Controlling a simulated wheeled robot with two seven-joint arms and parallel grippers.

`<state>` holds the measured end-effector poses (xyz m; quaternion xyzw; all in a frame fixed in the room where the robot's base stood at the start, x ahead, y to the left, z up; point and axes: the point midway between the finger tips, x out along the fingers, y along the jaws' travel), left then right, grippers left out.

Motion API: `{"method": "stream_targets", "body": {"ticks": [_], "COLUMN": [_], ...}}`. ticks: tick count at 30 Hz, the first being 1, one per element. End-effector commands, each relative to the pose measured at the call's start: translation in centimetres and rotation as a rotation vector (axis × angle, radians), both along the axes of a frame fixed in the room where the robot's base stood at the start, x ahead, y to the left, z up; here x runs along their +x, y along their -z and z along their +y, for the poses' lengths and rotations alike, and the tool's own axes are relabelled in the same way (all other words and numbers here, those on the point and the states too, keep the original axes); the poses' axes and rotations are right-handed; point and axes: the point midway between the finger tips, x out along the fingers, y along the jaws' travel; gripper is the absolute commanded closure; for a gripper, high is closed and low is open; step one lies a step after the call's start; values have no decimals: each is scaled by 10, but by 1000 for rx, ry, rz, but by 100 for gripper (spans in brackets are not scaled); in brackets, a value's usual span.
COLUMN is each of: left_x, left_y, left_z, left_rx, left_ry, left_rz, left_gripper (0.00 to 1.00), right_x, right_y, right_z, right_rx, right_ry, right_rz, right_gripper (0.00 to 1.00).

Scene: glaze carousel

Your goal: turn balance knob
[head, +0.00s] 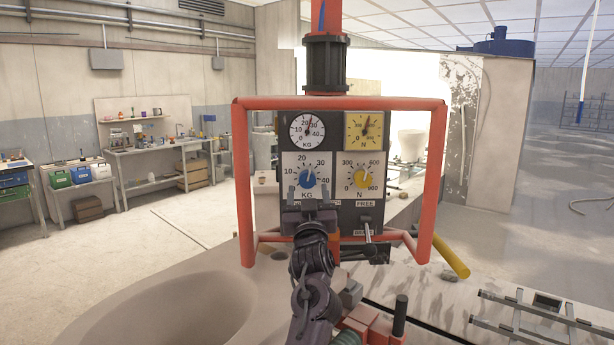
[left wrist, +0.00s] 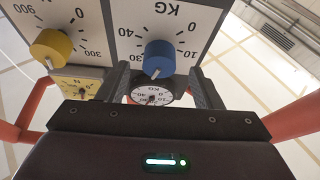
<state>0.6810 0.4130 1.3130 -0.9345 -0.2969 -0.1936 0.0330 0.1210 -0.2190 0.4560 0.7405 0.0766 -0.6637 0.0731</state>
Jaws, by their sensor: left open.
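The control panel (head: 335,140) hangs inside a red tube frame. The blue KG knob (head: 307,178) is on its lower left dial, with its pale mark pointing up between 20 and 30. It also shows in the left wrist view (left wrist: 159,57). The yellow N knob (head: 362,178) is on the dial to its right and shows in the left wrist view (left wrist: 51,48). My left gripper (head: 309,192) is open in front of the panel, just below the blue knob. In the left wrist view its fingers (left wrist: 159,75) flank the knob with gaps; contact is not visible. My right gripper is not in view.
A KG gauge (head: 307,131) and a yellow N gauge (head: 364,131) sit above the knobs. A lever (head: 367,228) under the FREE label is at the panel's lower right. The red frame (head: 241,180) surrounds the panel. Workbenches (head: 150,148) stand far left.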

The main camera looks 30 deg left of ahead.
Motion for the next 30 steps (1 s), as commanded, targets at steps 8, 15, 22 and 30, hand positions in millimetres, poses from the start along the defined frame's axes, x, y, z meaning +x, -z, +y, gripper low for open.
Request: {"method": "stream_targets", "body": {"ticks": [8, 15, 22, 30], "left_x": [32, 40, 39, 39], "left_y": [-19, -20, -20, -20], "left_z": [23, 29, 28, 28], "left_rx": [1, -1, 0, 0], "left_ry": [-1, 0, 1, 1], "left_rz": [2, 1, 1, 1], "left_gripper": [41, 41, 47, 82], "right_x": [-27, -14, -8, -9], "right_y": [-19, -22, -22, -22], "right_z": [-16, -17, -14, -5], "right_rx": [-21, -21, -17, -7], "right_ry": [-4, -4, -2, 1], "right_rz": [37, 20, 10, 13], "right_gripper": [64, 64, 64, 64]}}
